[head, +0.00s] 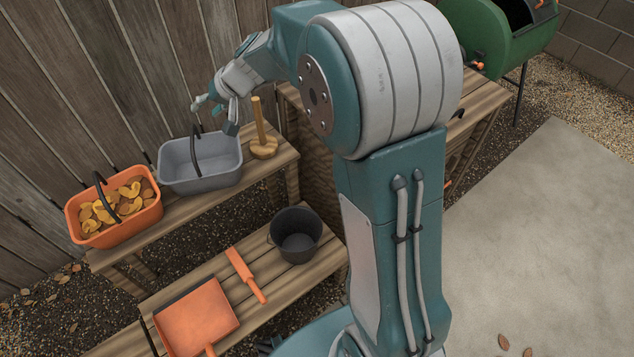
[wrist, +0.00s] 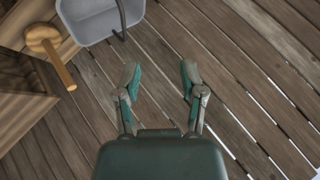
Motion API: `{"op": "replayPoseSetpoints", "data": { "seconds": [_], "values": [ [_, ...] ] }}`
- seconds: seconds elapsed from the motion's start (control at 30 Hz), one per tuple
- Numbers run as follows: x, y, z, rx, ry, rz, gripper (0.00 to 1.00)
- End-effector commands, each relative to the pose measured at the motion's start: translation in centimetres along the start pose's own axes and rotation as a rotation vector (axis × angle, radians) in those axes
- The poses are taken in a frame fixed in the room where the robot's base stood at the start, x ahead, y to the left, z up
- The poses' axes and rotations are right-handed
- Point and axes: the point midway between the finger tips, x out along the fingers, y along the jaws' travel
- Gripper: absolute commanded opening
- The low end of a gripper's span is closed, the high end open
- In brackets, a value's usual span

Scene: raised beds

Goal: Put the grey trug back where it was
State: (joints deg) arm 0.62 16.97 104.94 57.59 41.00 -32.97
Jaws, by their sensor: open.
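The grey trug (head: 212,176) stands upright and empty on the upper wooden shelf, between the orange trug and a wooden post on a round base. Its dark handle (head: 195,152) stands up over it. In the wrist view the trug (wrist: 88,22) shows at the top, partly cut off by the frame edge. My gripper (head: 214,104) is above the trug's back right side, near the fence, and apart from the handle. In the wrist view my gripper (wrist: 160,76) has its two fingers spread with nothing between them.
The orange trug (head: 75,222) with yellow-brown leaves stands left on the same shelf. The wooden post (head: 262,130) stands close right of the grey trug. A dark bucket (head: 296,236), an orange brush (head: 246,275) and a dustpan (head: 196,318) lie on the lower shelf. The plank fence (head: 60,100) rises behind.

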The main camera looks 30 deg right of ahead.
Motion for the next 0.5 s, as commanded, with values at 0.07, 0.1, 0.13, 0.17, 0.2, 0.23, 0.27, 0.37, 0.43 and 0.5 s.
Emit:
{"op": "replayPoseSetpoints", "data": {
  "seconds": [0.07, 0.1, 0.13, 0.17, 0.2, 0.23, 0.27, 0.37, 0.43, 0.5],
  "values": [
    [-3.0, -1.1, 1.8, -0.038, -0.012, 0.03, 0.52],
    [-4.3, -1.4, 2.8, -0.053, -0.021, 0.048, 0.52],
    [-5.3, -1.6, 3.5, -0.065, -0.025, 0.062, 0.52],
    [-6.2, -1.8, 4.2, -0.077, -0.03, 0.077, 0.52],
    [-7.5, -2.0, 5.3, -0.093, -0.037, 0.098, 0.52],
    [-8.4, -2.0, 6.1, -0.103, -0.042, 0.114, 0.52],
    [-9.3, -2.1, 6.8, -0.114, -0.046, 0.131, 0.52],
    [-12.2, -2.0, 9.6, -0.148, -0.054, 0.189, 0.52],
    [-14.1, -1.8, 11.6, -0.169, -0.058, 0.234, 0.52],
    [-15.9, -1.4, 13.6, -0.19, -0.057, 0.281, 0.52]
  ]
}}
